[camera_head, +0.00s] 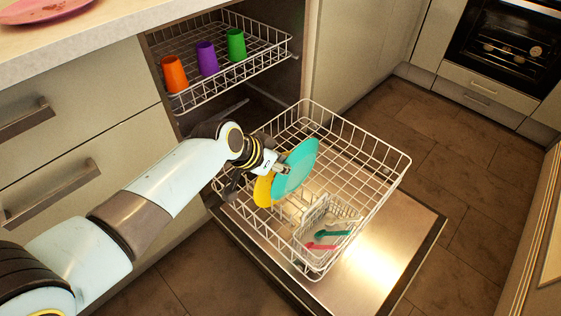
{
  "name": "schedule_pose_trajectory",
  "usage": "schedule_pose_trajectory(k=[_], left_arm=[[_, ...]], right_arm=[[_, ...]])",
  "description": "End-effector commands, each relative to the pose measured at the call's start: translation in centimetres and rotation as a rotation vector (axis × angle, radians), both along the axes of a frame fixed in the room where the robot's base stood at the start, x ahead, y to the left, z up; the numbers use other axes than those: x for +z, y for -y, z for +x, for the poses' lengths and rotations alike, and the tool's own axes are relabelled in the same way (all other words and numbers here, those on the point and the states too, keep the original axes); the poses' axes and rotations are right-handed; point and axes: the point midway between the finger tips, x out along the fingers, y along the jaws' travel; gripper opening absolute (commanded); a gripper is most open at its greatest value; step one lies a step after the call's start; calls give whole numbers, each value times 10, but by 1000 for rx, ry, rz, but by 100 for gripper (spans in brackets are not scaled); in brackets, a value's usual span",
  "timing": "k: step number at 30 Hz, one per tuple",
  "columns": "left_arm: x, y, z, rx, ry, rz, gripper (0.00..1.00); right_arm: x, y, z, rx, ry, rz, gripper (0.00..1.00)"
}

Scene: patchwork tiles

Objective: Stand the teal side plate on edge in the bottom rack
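The teal side plate (301,164) is tilted up on edge over the left part of the pulled-out bottom rack (385,148). My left gripper (282,169) reaches in from the left and is shut on the plate's near left edge. A yellow plate (262,191) stands on edge in the rack just left of the teal plate, partly hidden by my gripper and the teal plate. I cannot tell whether the teal plate's lower edge touches the rack wires. My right gripper is not in view.
A cutlery basket (310,215) with green and pink utensils sits in the rack's front. The upper rack (262,62) holds orange (174,74), purple (207,58) and green (236,45) cups. A pink plate (40,9) lies on the counter. The rack's right side is clear.

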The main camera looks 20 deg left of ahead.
Motion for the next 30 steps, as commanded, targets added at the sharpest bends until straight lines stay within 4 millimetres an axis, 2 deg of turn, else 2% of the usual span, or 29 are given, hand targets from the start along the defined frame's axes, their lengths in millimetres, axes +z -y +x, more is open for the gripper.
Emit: schedule_pose_trajectory(k=[6,30], left_arm=[[-7,0,1,1,3,0,0],[-7,4,-1,-33,-10,-39,0]], right_arm=[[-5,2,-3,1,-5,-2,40],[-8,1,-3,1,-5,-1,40]])
